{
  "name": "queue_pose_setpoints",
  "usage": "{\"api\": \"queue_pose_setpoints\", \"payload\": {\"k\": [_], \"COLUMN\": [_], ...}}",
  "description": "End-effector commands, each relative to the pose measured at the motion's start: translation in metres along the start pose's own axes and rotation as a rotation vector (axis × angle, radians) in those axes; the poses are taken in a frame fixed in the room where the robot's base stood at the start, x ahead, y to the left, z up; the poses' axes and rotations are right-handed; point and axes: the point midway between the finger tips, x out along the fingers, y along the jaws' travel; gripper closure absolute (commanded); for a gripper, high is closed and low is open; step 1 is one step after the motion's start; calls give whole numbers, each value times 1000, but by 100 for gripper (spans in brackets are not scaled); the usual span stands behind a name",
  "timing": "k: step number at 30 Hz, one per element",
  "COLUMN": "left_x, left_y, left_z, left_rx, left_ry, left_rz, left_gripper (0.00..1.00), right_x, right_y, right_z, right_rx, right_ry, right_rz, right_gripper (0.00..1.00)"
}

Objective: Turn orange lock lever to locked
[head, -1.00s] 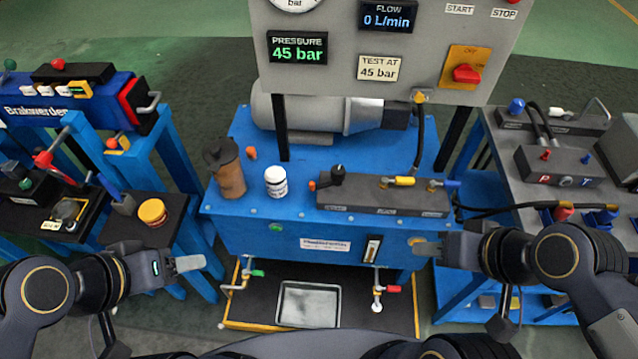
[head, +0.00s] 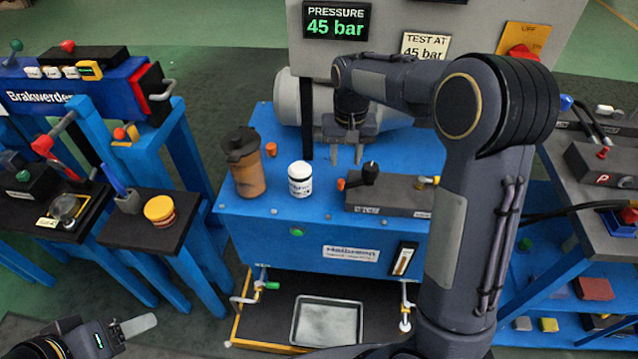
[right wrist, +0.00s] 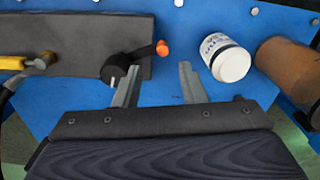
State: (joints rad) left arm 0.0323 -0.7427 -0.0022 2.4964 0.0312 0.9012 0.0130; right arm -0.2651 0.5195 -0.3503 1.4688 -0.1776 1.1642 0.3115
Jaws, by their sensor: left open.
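A black lever with an orange tip (head: 340,184) sits at the left end of the dark valve block (head: 393,200) on the blue bench. It also shows in the right wrist view (right wrist: 162,47), its orange tip pointing right. My right gripper (head: 346,157) is over the bench near this lever, fingers apart and empty. In the right wrist view my right gripper (right wrist: 156,80) has the lever's black arm just beyond its fingertips; contact cannot be told. Another orange knob (head: 121,133) is on the left blue stand. My left gripper (head: 138,326) is open and empty at the lower left.
A white jar (head: 300,180) and a brown jug (head: 247,165) stand left of the lever. The panel with the pressure display (head: 336,21) rises behind. A metal tray (head: 326,322) lies low in front. My right arm hides the valve block's right end.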

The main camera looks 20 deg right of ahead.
Motion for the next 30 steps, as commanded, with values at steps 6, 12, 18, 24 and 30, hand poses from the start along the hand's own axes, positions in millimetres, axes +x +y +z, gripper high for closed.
{"api": "queue_pose_setpoints", "payload": {"k": [6,12,18,24,30], "left_x": [4,10,12,13,13], "left_y": [-2,-4,-6,-6,-6], "left_z": [2,5,6,6,6], "left_rx": [0,0,0,0,0], "left_ry": [0,0,0,0,0], "left_rz": [0,0,0,0,0], "left_gripper": [39,39,39,39,39], "right_x": [22,55,78,84,84], "right_y": [-1,-1,0,0,-1], "right_z": [-5,-4,-4,-4,-4], "right_rx": [2,1,0,0,0], "right_ry": [-6,-7,-5,-3,-3], "right_rz": [20,19,18,17,17], "right_gripper": [62,62,62,62,66]}}
